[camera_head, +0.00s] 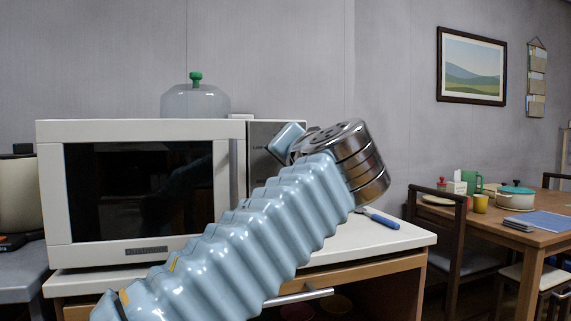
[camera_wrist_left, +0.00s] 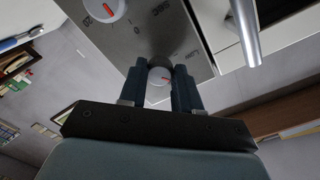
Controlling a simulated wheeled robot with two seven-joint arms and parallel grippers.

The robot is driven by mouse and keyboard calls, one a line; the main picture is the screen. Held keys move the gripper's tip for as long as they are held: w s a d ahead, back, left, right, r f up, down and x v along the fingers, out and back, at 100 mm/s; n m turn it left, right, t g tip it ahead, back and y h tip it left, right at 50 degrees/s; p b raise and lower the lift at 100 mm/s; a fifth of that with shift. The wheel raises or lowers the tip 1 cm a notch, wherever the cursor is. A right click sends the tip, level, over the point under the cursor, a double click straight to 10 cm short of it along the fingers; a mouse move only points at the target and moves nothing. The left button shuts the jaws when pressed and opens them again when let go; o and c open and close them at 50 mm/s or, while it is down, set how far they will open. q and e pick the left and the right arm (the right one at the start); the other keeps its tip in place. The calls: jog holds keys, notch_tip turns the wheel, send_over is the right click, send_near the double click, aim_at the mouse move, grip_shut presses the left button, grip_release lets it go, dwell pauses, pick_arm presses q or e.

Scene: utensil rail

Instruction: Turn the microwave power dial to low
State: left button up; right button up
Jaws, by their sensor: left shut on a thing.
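The white microwave (camera_head: 140,130) stands on a counter with its dark-windowed door shut. Its grey control panel (camera_head: 262,145) is mostly hidden behind my left arm in the head view. A second white dial (camera_wrist_left: 103,9) with a red pointer sits apart on the same panel. My right gripper is in neither view.
The microwave's door handle (camera_wrist_left: 245,32) runs close beside the panel. A blue-handled utensil (camera_head: 380,218) lies on the counter (camera_head: 400,236). A dining table (camera_head: 520,216) and chairs stand at right.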

pick_arm(q)
jog(key=n+b, duration=0.2)
jog(key=n, duration=0.3)
jog(key=n+b, duration=0.2)
jog(key=n, duration=0.4)
jog(key=shift+d+f, duration=0.1)
jog(key=shift+f, duration=0.1)
jog(key=shift+n, duration=0.3)
jog(key=o, duration=1.1)
jog(key=shift+r, duration=0.1)
jog(key=shift+c, duration=0.2)
jog(key=b+v, duration=0.2)
jog(key=v, duration=1.1)
jog(key=shift+s+b, duration=0.4)
